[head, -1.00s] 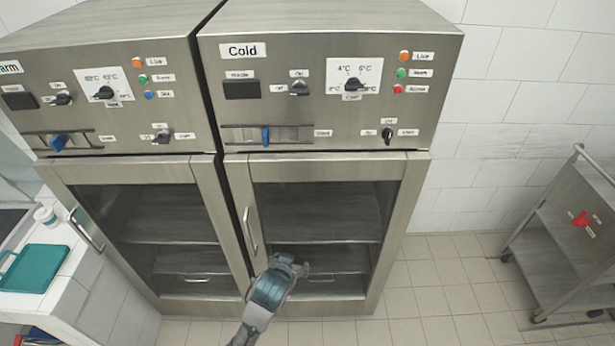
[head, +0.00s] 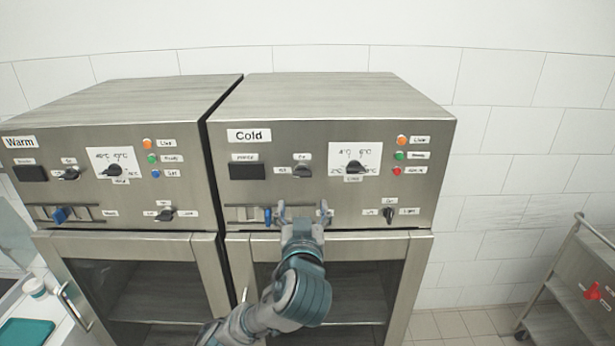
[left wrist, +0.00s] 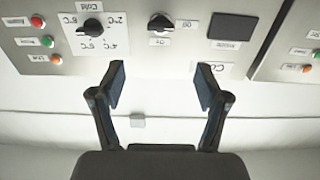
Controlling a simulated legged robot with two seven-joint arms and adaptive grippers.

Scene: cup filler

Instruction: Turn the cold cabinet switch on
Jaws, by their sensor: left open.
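The cold cabinet (head: 330,100) is a steel box with a "Cold" label, right of the warm one. Its black rotary switch (head: 302,171) sits between the dark display and the temperature dial (head: 353,167); the switch also shows upside down in the left wrist view (left wrist: 160,23). My left gripper (head: 303,208) is open and empty in front of the panel, below the switch in the head view. In the left wrist view its two fingers (left wrist: 160,85) stand apart, with nothing between them. It covers part of the slider row in the head view. My right gripper is not in view.
The warm cabinet (head: 110,110) stands close on the left. A blue slider (head: 267,216) and another black knob (head: 388,215) sit low on the cold panel. A steel cart (head: 575,300) stands at the right. A teal tray (head: 25,332) lies at the lower left.

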